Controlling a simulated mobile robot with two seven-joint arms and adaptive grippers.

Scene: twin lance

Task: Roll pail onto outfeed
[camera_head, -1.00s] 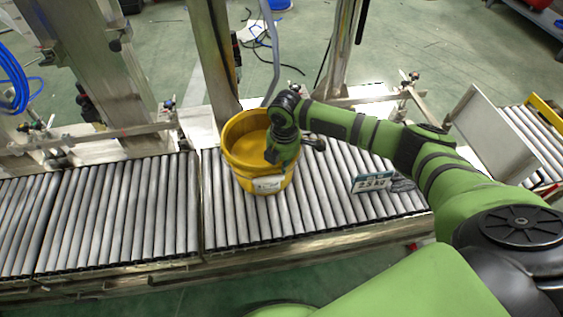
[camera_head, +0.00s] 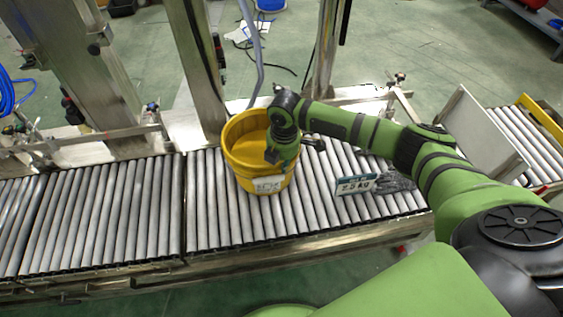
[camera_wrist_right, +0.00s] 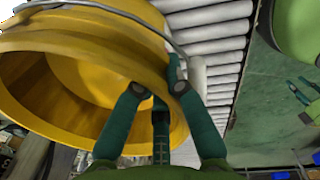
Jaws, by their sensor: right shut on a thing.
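A yellow open pail (camera_head: 246,180) with a white label stands upright on the roller conveyor (camera_head: 212,215) in the head view. My right gripper (camera_head: 274,158) is at the pail's right side. In the right wrist view its teal fingers (camera_wrist_right: 160,95) are shut on the rim of the pail (camera_wrist_right: 40,60), beside the thin wire handle.
A small 2.5 kg sign (camera_head: 357,185) and a dark, crumpled thing (camera_head: 395,181) are on the rollers to the pail's right. A pale upright panel (camera_head: 478,130) stands before another roller section (camera_head: 530,145). Metal posts (camera_head: 197,70) rise behind. Rollers left of the pail are clear.

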